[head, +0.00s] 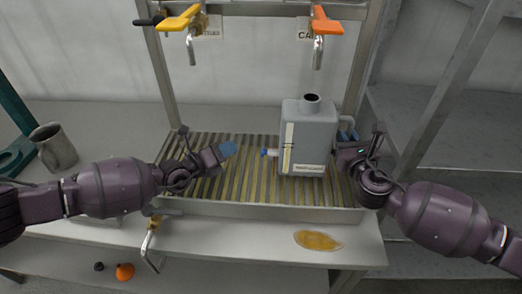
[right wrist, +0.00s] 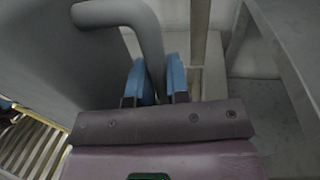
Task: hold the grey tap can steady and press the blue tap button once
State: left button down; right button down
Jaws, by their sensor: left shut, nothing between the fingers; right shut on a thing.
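The grey tap can (head: 310,137) stands upright on the slatted drip grate, with a dark round opening on top and a pale strip and label on its front. The blue tap button (head: 264,153) sits on the end of a short tap on the can's left side. My left gripper (head: 228,149) is shut and empty, left of the button with a gap between them. My right gripper (right wrist: 158,80) is shut on the can's handle (right wrist: 148,40) at the can's right side; the handle runs between its blue fingers in the right wrist view.
The metal grate (head: 200,190) lies in a tray on the bench. Yellow (head: 178,22) and orange (head: 326,24) tap handles hang above. A grey mug (head: 54,148) stands at the left. An amber puddle (head: 318,240) lies on the bench front. A brass-coloured drain tap (head: 151,240) sticks out below the tray.

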jog(key=c, duration=1)
grip_release()
jog(key=shift+s, duration=0.1)
